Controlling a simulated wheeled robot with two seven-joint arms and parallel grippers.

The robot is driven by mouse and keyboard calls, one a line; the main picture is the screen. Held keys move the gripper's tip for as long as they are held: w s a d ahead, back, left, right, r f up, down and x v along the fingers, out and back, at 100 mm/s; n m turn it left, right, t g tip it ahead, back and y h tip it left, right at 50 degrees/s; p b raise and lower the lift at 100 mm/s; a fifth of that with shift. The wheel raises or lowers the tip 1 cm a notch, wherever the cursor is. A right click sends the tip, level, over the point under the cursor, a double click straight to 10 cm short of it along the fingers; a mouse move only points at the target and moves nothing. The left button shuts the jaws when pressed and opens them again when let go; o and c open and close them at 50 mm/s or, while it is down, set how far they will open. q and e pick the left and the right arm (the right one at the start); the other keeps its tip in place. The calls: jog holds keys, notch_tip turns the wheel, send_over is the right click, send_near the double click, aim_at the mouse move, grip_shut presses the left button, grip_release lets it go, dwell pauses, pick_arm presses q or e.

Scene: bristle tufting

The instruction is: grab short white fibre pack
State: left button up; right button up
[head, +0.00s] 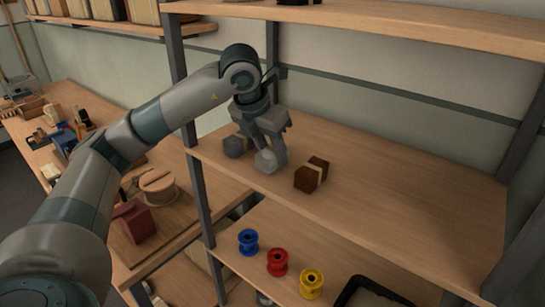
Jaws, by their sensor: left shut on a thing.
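My left gripper (273,148) points down over the upper wooden shelf, shut on a short whitish-grey pack (266,162). The pack is at or just above the shelf; I cannot tell whether it still touches the board. The fingers hide part of it. A similar grey pack (235,147) sits just to the left, partly behind the gripper. My right gripper is not in view.
The upper shelf (400,200) is bare to the right. Metal posts (202,200) stand at its left end, and another board hangs above. Blue (248,241), red (277,262) and yellow (312,283) spools and a black tray (372,290) are on the shelf below. A cluttered bench is left.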

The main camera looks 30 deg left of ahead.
aim_at(270, 151)
pick_arm(q)
jog(key=shift+r, duration=0.25)
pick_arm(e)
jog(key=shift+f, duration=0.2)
